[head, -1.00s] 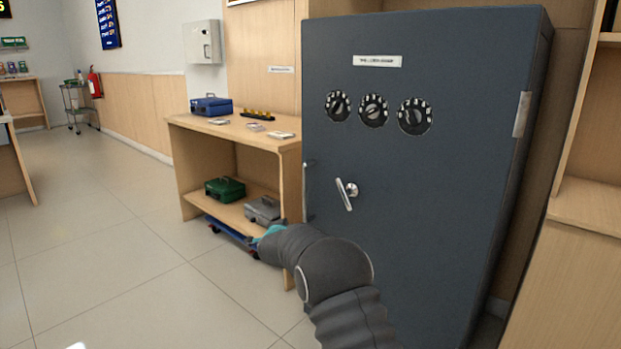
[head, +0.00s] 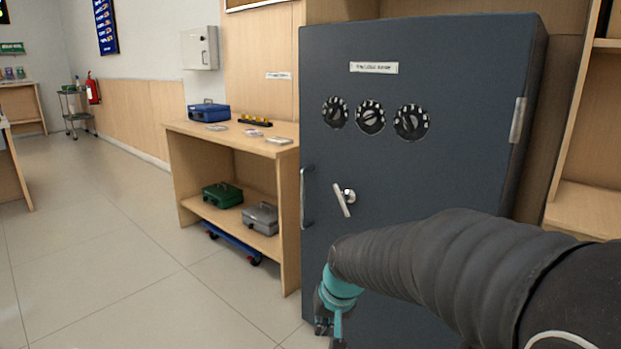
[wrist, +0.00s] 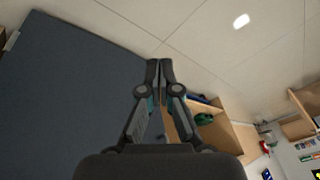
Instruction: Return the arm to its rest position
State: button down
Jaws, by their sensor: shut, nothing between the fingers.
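My arm, in a grey ribbed sleeve, reaches in from the lower right of the head view, in front of the safe. My gripper (head: 328,328) hangs low at its end, by the lower left part of the safe door. In the wrist view my gripper (wrist: 160,65) has its two fingers together and holds nothing. The dark blue-grey safe (head: 430,175) is shut, with three dials and a T-shaped handle (head: 343,199). The safe (wrist: 75,95) also fills the left of the wrist view.
A wooden shelf unit (head: 180,165) stands left of the safe, with a blue cash box (head: 209,112) on top and green (head: 222,195) and grey (head: 261,218) boxes below. A blue dolly (head: 233,243) sits under it. The tiled floor at left is clear.

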jog(key=s+d+r+t+h, duration=0.1)
jog(key=s+d+r, duration=0.3)
jog(key=s, duration=0.6)
jog(key=s+d+r+t+h, duration=0.1)
jog(key=s+d+r, duration=0.3)
jog(key=s+d, duration=0.5)
jog(key=shift+s, duration=0.8)
jog(key=shift+d, duration=0.1)
